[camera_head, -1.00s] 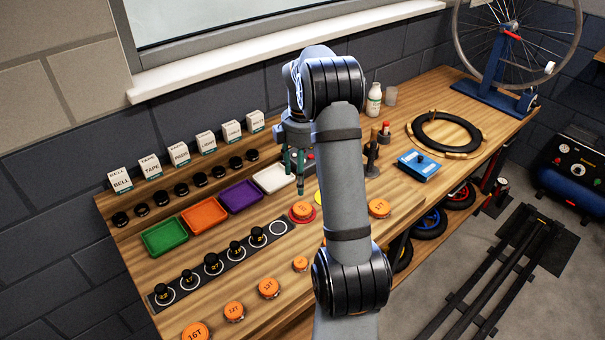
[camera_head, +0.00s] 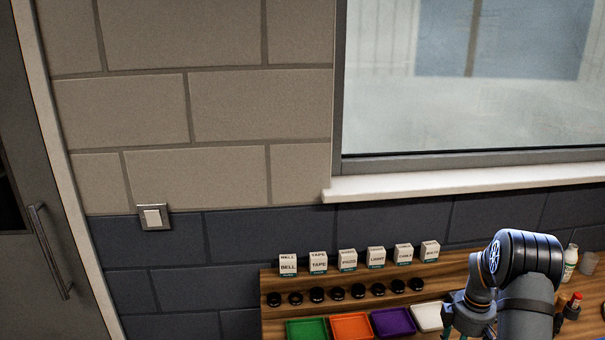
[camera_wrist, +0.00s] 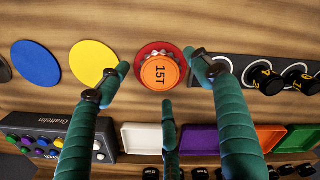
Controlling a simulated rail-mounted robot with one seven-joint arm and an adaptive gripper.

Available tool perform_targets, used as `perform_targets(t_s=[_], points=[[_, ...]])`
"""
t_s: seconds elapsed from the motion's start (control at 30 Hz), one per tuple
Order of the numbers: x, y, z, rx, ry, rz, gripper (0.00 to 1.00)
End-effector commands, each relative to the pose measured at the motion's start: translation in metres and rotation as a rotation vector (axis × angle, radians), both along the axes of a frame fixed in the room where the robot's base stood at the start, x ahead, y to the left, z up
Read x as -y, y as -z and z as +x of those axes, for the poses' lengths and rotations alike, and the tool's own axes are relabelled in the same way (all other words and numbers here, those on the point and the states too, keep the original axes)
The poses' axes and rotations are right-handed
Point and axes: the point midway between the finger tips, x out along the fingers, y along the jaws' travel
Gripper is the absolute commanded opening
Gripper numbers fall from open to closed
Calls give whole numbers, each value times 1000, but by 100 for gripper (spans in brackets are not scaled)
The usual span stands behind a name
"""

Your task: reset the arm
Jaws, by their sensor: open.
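My gripper (camera_wrist: 160,78) has green fingers spread open and empty in the wrist view. An orange piece marked 15T (camera_wrist: 159,76) on a red disc (camera_wrist: 146,51) shows between the fingertips, above the wooden bench. I cannot tell how high the fingers are over it. In the head view my arm enters at the lower right, and the gripper (camera_head: 470,322) is mostly cut off by the bottom edge, near the white tray (camera_head: 428,316).
Green (camera_head: 306,328), orange (camera_head: 351,326) and purple (camera_head: 393,322) trays line the bench below several black knobs and labelled boxes. Yellow (camera_wrist: 93,63) and blue (camera_wrist: 36,64) discs and a button box (camera_wrist: 45,135) lie by the gripper. A window sill (camera_head: 450,183) runs behind.

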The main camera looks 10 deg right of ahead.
Motion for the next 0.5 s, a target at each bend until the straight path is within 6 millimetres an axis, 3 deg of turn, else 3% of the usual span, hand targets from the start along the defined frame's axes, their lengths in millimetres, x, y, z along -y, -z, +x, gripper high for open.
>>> perform_targets(t_s=[0.07, 0.3, 0.5], points=[[-1, 15, -1, -4, 2, 3, 65], [0, -13, 1, 3, 2, -1, 65], [0, -21, 0, 0, 1, 0, 65]])
